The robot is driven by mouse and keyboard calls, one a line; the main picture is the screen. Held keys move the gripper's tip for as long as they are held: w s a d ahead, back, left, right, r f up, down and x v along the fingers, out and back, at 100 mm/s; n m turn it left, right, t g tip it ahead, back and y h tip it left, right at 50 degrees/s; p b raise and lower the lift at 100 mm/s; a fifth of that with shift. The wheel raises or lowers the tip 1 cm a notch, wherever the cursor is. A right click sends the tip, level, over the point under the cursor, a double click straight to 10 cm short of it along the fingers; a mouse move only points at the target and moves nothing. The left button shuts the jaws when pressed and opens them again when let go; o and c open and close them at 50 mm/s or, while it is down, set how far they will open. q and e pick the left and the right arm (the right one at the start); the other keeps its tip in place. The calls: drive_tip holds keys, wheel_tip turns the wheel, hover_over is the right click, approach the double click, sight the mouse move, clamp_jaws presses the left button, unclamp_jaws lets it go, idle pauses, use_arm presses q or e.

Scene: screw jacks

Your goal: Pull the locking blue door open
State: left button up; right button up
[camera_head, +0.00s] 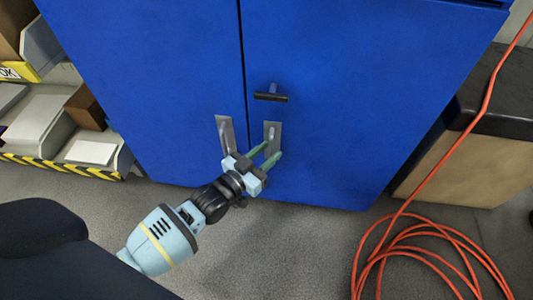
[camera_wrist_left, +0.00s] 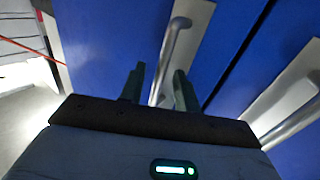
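The blue cabinet has two doors that look shut, with a dark seam between them. The right blue door (camera_head: 330,90) carries a black T-shaped lock handle (camera_head: 271,96) and, below it, a grey metal pull handle (camera_head: 272,132). The left blue door (camera_head: 160,80) has a matching pull handle (camera_head: 225,133). My left gripper (camera_head: 271,157) is at the lower end of the right door's pull handle, its green fingers apart. In the left wrist view the fingers (camera_wrist_left: 158,88) stand open on either side of that handle's bar (camera_wrist_left: 173,50). Contact cannot be told. My right gripper is out of view.
Shelves with boxes and bins (camera_head: 60,125) stand left of the cabinet. A black-topped brown box (camera_head: 455,165) stands to the right. A coiled orange cable (camera_head: 425,250) lies on the grey floor at the lower right. Floor (camera_head: 270,250) before the doors is clear.

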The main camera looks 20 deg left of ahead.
use_arm(q)
clamp_jaws()
drive_tip(key=shift+s, duration=0.15)
